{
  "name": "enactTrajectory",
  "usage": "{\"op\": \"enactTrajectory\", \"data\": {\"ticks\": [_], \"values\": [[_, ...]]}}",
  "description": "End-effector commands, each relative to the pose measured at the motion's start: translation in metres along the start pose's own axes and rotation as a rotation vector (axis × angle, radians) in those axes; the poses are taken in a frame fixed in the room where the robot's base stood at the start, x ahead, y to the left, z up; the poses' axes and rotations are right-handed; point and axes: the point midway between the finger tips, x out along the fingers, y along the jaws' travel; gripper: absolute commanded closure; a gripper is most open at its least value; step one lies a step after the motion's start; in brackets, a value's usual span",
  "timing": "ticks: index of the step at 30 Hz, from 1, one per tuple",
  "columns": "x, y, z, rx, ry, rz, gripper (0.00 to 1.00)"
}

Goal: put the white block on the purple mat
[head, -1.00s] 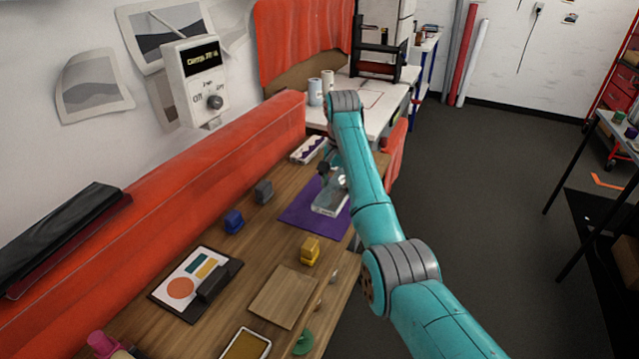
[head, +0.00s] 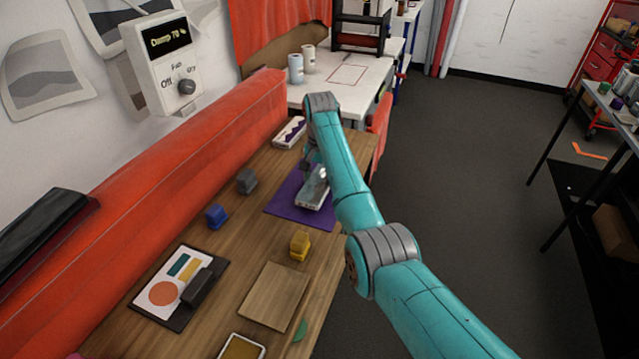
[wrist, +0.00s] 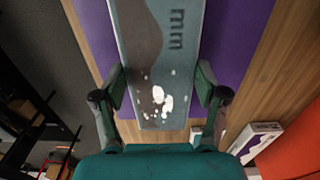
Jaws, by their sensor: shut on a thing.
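The white block (head: 312,200) is a long, glossy slab; its top looks grey, with bright white spots and dark "mm"-like marks in the wrist view (wrist: 160,50). My gripper (wrist: 162,88) is shut on it, with one finger against each long side. The purple mat (head: 284,209) lies flat on the wooden bench. The block is over the mat in both views, and the mat shows on both sides of it in the wrist view (wrist: 235,45). I cannot tell whether the block touches the mat. My forearm partly hides the mat's right side.
On the bench are a grey block (head: 246,181), a blue block (head: 215,216), a yellow block (head: 300,244), a wooden board (head: 268,297) and a patterned white box (head: 289,133). A red padded ledge (head: 190,160) runs along the left; open floor is right.

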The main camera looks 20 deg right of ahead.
Motion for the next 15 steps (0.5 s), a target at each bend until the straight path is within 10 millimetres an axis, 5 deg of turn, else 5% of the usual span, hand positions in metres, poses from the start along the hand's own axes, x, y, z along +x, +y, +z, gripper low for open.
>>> {"op": "enactTrajectory", "data": {"ticks": [4,15], "values": [[0.02,0.0,0.0,0.0,-0.001,0.001,0.66],[0.024,0.0,0.0,0.0,0.0,0.0,0.66]]}}
